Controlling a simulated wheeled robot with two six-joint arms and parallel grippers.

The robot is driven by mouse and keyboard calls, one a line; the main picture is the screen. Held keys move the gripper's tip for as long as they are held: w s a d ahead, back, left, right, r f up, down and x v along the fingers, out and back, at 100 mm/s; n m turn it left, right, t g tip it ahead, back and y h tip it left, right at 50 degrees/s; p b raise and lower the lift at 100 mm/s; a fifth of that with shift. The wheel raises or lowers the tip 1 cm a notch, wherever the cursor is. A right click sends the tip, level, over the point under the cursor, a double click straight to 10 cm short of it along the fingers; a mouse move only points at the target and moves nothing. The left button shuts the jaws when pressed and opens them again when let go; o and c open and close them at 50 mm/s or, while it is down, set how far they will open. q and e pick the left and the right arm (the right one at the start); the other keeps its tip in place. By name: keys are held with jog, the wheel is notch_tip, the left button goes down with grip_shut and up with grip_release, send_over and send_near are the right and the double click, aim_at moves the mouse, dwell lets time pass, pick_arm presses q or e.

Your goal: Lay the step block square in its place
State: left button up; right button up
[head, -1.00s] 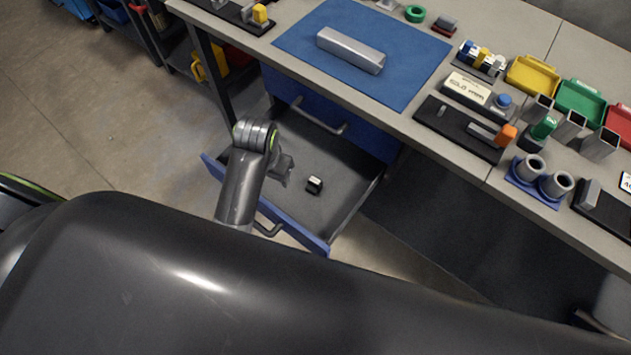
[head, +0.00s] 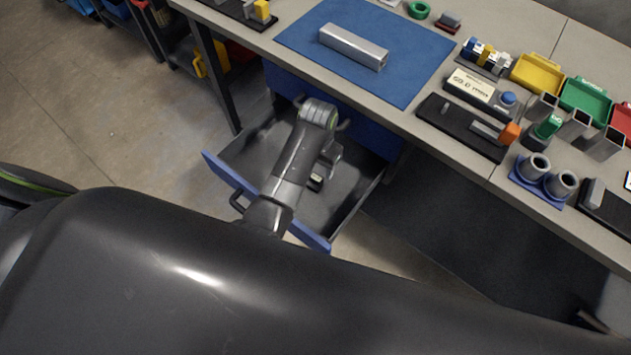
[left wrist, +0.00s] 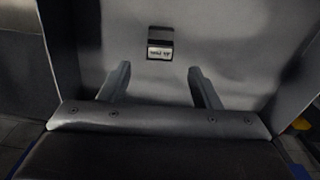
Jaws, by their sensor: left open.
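The step block (head: 316,181) is a small dark block with a pale labelled face. It lies on the floor of the open drawer (head: 344,208). In the left wrist view the block (left wrist: 160,43) sits beyond the fingertips, near the middle, with its pale label toward me. My left gripper (head: 328,166) is over the drawer, close to the block, and partly covers it in the head view. In the left wrist view its two fingers (left wrist: 158,76) are apart with nothing between them. My right gripper is not in view.
The drawer's blue front and side walls surround the block. The workbench (head: 440,85) above holds a blue mat (head: 300,38) with a grey metal bar (head: 353,46), coloured bins, holders and black trays. The drawer floor around the block is otherwise clear.

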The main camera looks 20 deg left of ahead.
aim_at(315, 178)
pick_arm(q)
notch_tip(315, 178, down, 2)
jog(key=shift+s+a+f, duration=0.1)
jog(key=shift+s+f, duration=0.15)
jog(key=shift+f, duration=1.1)
jog(key=shift+s+f, duration=0.2)
jog(key=shift+f, duration=1.15)
jog(key=c, duration=1.2)
grip_shut()
jog(key=shift+r, duration=0.3)
